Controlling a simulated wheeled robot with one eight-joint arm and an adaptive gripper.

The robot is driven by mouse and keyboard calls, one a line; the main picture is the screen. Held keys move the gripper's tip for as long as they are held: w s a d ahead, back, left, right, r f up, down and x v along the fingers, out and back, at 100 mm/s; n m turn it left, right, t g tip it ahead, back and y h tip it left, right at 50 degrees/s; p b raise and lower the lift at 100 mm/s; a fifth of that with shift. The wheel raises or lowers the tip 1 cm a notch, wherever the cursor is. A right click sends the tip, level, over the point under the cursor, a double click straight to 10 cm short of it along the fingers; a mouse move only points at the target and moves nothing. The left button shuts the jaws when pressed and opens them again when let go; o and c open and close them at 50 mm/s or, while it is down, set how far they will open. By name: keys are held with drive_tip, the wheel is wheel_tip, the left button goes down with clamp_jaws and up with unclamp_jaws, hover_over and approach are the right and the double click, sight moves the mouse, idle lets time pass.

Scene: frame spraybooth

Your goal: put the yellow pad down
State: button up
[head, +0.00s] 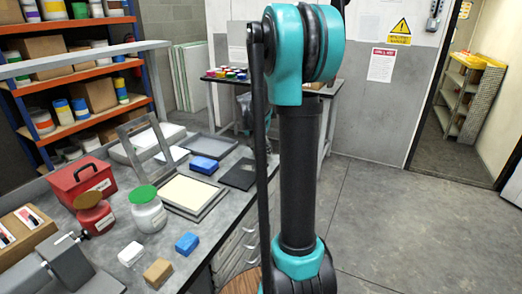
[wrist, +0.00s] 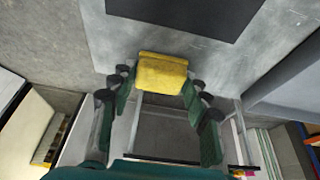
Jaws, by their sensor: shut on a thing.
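The yellow pad (wrist: 162,75) is a small soft-looking block in the wrist view. My gripper (wrist: 158,92) is shut on it, with a dark finger on each side of the pad. Past the pad in that view is a grey surface with a dark rectangle on it. I cannot tell whether the pad touches that surface. In the head view my teal and black arm fills the middle, and neither my gripper nor the yellow pad shows there.
The grey workbench (head: 217,222) holds a red toolbox (head: 84,181), a jar with a green lid (head: 147,209), blue blocks (head: 187,243), a tan block (head: 158,272) and a cream panel in a tray (head: 188,192). Orange shelving (head: 82,124) stands behind. Open floor (head: 400,225) lies to the right.

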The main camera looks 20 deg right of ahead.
drive_tip(key=shift+f, duration=0.15)
drive_tip(key=o, duration=1.1)
drive_tip(key=v, duration=1.2)
drive_tip(key=shift+r, duration=0.2)
